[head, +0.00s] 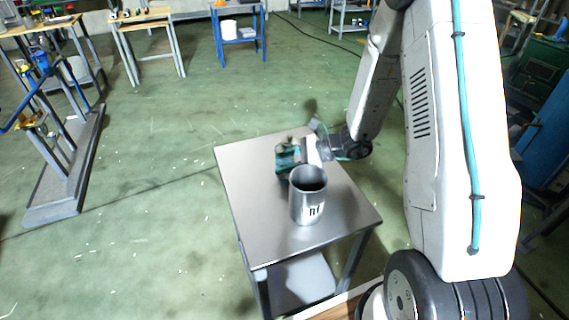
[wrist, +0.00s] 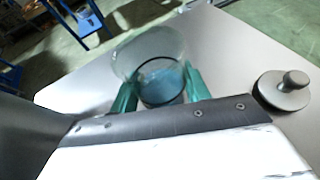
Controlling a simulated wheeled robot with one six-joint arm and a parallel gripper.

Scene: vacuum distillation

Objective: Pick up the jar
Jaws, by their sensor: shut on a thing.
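The jar (wrist: 148,54) is clear glass with a dark rim and a bluish inside. In the wrist view it sits between the two green fingers of my gripper (wrist: 161,84), which is shut on it. In the head view my gripper (head: 288,158) is low over the small metal table (head: 250,205), behind the metal canister. There the jar is hard to make out, being see-through and partly hidden by the fingers. I cannot tell whether its base touches the table.
An open metal canister (head: 308,198) with dark lettering stands close in front of my gripper. A round metal lid with a knob (wrist: 284,86) lies on the table, right of the jar in the wrist view. The table's front left is bare. A blue-framed stand (head: 238,30) is farther back.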

